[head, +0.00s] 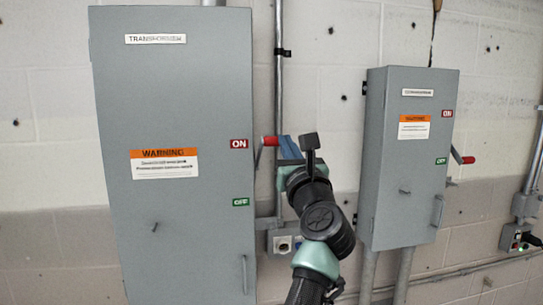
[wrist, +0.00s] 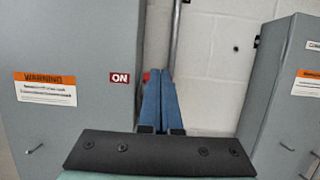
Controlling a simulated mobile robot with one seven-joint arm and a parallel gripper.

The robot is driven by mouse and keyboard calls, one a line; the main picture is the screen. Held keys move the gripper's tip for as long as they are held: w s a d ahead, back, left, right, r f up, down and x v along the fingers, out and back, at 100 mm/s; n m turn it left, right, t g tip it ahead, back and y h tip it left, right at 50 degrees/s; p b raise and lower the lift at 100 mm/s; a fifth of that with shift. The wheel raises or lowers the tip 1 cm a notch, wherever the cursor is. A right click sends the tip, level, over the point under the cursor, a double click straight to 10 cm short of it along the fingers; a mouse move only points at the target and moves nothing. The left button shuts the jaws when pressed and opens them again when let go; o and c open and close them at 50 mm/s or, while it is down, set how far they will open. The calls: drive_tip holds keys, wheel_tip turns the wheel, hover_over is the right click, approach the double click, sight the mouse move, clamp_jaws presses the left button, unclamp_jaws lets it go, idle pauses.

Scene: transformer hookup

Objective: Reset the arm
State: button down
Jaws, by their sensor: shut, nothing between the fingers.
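My arm reaches up in the middle of the head view, between two grey electrical boxes. My gripper (head: 284,143) is beside the right edge of the larger box, close to the red-handled lever (head: 270,141) near the ON label. In the wrist view my gripper's blue fingers (wrist: 161,85) are together with nothing between them. A bit of the red lever handle (wrist: 146,76) shows just left of and behind the fingers; whether they touch it I cannot tell.
The larger transformer box (head: 180,240) stands left, with an orange warning label. The smaller box (head: 405,165) stands right, with its own red-handled lever (head: 467,160). Conduit (head: 279,80) runs down the wall between them. An outlet (head: 284,244) sits low behind my arm.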

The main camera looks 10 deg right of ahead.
drive_tip(key=s+a+m+t+b, duration=0.2)
drive_tip(key=s+a+m+b, duration=0.1)
drive_tip(key=s+m, duration=0.7)
drive_tip(key=s+a+m+t+b, duration=0.2)
drive_tip(key=s+a+m+b, duration=0.2)
drive_tip(key=s+m, duration=0.7)
drive_tip(key=s+a+m+t+b, duration=0.1)
drive_tip(key=s+a+m+b, duration=0.3)
drive_tip(key=s+a+m, duration=0.3)
drive_tip(key=s+m, duration=0.4)
drive_tip(key=m, duration=0.4)
drive_tip(key=shift+a+r+t, duration=0.2)
drive_tip(key=shift+a+t, duration=0.05)
drive_tip(key=shift+t, duration=0.15)
